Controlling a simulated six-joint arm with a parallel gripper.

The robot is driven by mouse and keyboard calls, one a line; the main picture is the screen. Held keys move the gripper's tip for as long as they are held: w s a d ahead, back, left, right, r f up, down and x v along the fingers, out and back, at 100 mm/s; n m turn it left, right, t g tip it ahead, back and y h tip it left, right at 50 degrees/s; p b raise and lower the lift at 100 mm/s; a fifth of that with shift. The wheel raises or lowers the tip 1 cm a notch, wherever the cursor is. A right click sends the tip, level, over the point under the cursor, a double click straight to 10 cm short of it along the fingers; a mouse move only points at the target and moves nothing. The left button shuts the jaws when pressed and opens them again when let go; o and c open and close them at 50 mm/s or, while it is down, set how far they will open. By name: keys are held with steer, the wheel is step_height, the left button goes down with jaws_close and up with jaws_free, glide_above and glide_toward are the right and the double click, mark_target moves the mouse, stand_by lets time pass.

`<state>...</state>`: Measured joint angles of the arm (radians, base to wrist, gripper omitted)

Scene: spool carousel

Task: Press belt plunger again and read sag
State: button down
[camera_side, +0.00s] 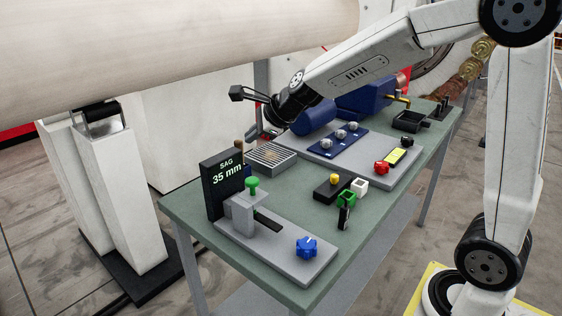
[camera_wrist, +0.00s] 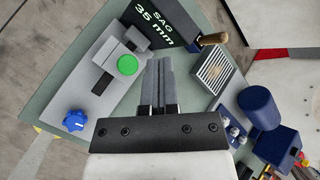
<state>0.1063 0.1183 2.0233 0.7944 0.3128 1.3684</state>
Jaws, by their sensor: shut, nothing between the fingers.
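The green-topped plunger (camera_side: 252,183) stands upright in a grey block on a grey base plate at the near left of the bench. It also shows in the wrist view (camera_wrist: 128,65), left of my fingers. The black sag display (camera_side: 227,172) behind it reads "SAG 35 mm", and the wrist view shows the same reading (camera_wrist: 156,27). A dark strip (camera_side: 268,222) runs from under the block; I cannot tell if it is the belt. My gripper (camera_wrist: 159,66) is shut and empty, apart from the plunger. In the side view its fingers are hard to make out.
A blue knob (camera_side: 306,247) sits on the same plate. A grilled grey box (camera_side: 271,157) stands behind, with a tan-handled item beside the display. Farther right are blue cylinders, a red knob (camera_side: 381,167) and small coloured blocks. A large pale roll (camera_side: 170,50) hangs above.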

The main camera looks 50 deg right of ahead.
mark_target(255, 180)
steer(key=shift+f, duration=4.05)
